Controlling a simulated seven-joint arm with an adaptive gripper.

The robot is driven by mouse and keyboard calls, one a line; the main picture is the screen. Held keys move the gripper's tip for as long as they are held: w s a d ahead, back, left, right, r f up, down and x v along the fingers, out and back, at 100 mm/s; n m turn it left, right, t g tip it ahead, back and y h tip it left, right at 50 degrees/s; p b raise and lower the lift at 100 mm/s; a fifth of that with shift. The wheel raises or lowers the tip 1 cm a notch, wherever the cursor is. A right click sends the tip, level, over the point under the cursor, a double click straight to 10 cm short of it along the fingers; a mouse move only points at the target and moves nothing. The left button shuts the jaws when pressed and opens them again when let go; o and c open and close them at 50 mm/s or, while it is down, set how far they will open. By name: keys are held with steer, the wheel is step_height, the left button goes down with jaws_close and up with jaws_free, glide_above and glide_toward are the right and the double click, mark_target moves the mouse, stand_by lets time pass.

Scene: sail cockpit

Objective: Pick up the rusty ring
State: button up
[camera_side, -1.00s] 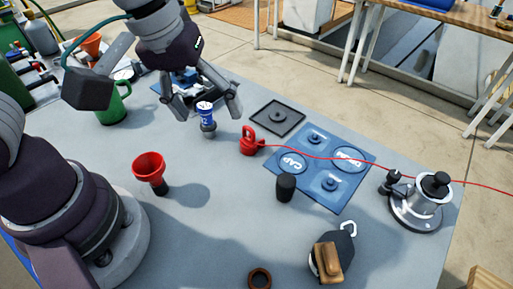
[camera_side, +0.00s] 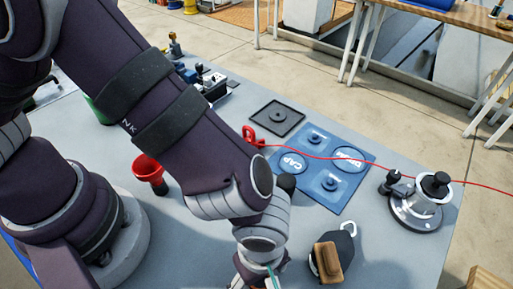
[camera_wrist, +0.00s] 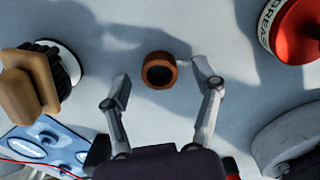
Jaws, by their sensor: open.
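The rusty ring (camera_wrist: 160,71) is a small brown-orange ring with a dark hole, lying flat on the grey table. It shows in the wrist view just beyond and between my fingertips. My gripper (camera_wrist: 153,82) is open and empty, its two fingers spread to either side and short of the ring. In the side view my arm reaches to the front edge of the picture. There my wrist hides the ring, and the fingertips are out of frame or covered.
A wood-handled black brush or block (camera_side: 327,258) lies right of my wrist; it shows in the wrist view too (camera_wrist: 33,85). A red funnel-like cup (camera_side: 150,172), a blue mat (camera_side: 335,190) and a silver winch (camera_side: 422,205) stand farther off. A red-and-white grease can (camera_wrist: 292,30) is near the ring.

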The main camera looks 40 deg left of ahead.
steer(key=shift+f, duration=0.15)
steer(key=shift+c, duration=0.4)
jaws_close()
